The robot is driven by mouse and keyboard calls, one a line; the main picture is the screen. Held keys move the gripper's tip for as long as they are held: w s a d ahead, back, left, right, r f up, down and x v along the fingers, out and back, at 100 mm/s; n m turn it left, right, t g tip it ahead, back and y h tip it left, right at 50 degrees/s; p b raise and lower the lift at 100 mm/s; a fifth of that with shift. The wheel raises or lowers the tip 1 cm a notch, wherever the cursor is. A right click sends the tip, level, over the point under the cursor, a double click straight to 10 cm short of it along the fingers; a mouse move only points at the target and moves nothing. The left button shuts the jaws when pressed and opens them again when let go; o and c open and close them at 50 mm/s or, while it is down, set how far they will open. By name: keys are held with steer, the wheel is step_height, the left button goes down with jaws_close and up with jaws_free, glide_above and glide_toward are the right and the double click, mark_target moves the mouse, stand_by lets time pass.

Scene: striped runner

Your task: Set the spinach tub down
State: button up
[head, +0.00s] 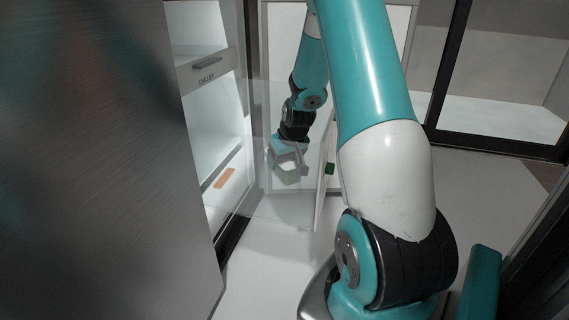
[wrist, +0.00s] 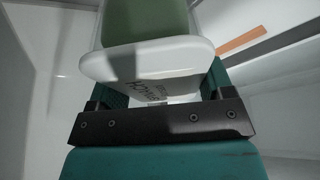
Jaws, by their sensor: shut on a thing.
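The spinach tub (wrist: 145,65) has a white rim or lid, a green body and dark lettering that is partly legible. My gripper (wrist: 160,95) is shut on it, with a teal finger on either side. In the head view the tub (head: 287,172) hangs below my gripper (head: 290,152), in front of the open fridge and seen through a clear panel. I cannot tell whether its underside touches anything.
The open fridge (head: 196,92) is at left, with a drawer marked chiller (head: 207,68). An orange strip (head: 225,178) lies on its lower level and also shows in the wrist view (wrist: 243,40). A green object (head: 330,169) sits on the panel's edge. White floor (head: 275,270) lies in front.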

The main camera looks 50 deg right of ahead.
steer(key=shift+r, duration=0.1)
steer(key=o, duration=1)
steer(key=p+v, duration=0.4)
steer(key=v, duration=0.2)
steer(key=shift+s+r, duration=0.1)
steer(key=shift+r, duration=0.25)
steer(key=shift+s+a+r+p, duration=0.15)
steer(key=shift+s+r+p, duration=0.1)
steer(key=shift+r+p, duration=0.1)
